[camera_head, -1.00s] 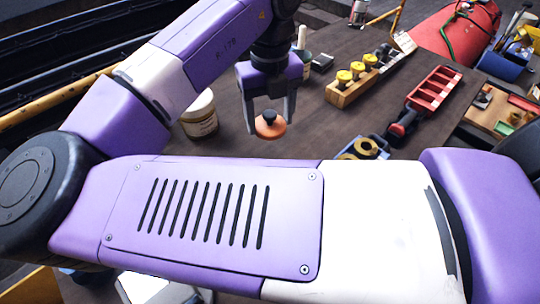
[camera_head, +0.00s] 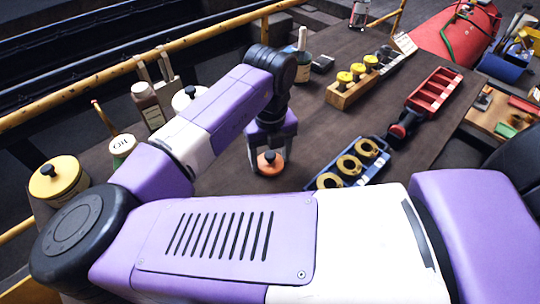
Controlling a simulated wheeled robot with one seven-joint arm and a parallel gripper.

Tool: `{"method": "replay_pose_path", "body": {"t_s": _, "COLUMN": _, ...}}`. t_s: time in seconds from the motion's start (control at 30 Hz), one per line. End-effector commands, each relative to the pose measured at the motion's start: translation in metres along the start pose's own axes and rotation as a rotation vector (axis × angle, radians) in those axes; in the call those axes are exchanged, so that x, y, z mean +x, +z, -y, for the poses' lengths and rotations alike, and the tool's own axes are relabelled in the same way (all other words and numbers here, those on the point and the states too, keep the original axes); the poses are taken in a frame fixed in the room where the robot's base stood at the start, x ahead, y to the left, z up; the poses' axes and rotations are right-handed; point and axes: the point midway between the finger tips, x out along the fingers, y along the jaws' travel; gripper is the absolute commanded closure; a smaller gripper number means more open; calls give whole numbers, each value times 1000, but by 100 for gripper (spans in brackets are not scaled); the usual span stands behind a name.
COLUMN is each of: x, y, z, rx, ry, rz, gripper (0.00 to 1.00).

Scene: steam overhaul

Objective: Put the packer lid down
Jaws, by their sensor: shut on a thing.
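The packer lid (camera_head: 270,168) is an orange disc with a dark knob on top. My gripper (camera_head: 268,156) points down and is shut on the lid, with one finger on each side of it. The lid is over or on the bare brown table (camera_head: 230,172), left of a blue tray. I cannot tell whether its underside touches the table. My forearm hides the table just below it in the picture.
The blue tray (camera_head: 374,172) holds yellow rings. A wooden block (camera_head: 343,98) with yellow-topped pieces and a red tray (camera_head: 437,88) lie farther right.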

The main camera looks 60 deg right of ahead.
Motion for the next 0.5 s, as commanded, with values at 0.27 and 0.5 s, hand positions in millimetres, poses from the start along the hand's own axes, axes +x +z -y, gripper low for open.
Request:
{"method": "replay_pose_path", "body": {"t_s": 0.27, "x": 4, "y": 0, "z": 0, "rx": 0, "ry": 0, "rz": 0, "gripper": 75}}
{"method": "replay_pose_path", "body": {"t_s": 0.5, "x": 2, "y": 0, "z": 0, "rx": 0, "ry": 1, "rz": 0, "gripper": 14}}
